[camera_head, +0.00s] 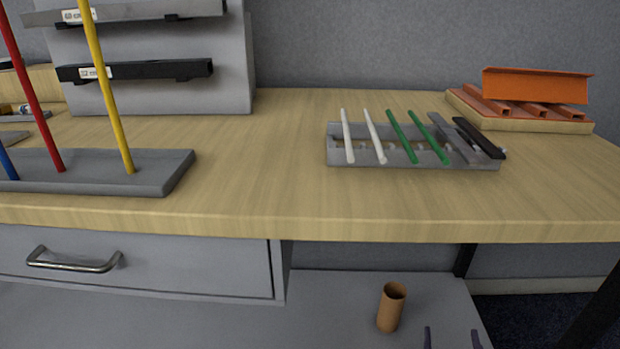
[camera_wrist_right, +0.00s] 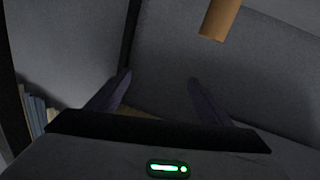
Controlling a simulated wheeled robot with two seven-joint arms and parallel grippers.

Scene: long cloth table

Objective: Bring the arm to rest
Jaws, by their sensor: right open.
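My right gripper (camera_head: 452,338) shows only by its two dark fingertips at the bottom edge of the head view, low in front of the table. In the right wrist view my right gripper (camera_wrist_right: 158,85) has its fingers spread apart with nothing between them. A brown cylinder (camera_head: 391,308) stands on the grey lower shelf (camera_head: 340,300), to the left of the fingertips and apart from them. Part of the cylinder (camera_wrist_right: 220,18) also shows at the top of the wrist view. My left gripper is in neither view.
The wooden tabletop (camera_head: 260,150) lies above the lower shelf, with a handled drawer (camera_head: 150,262) at left. A grey rack (camera_head: 412,158) holds white and green sticks. An orange piece (camera_head: 535,85) sits at back right. A grey base (camera_head: 100,172) carries coloured rods.

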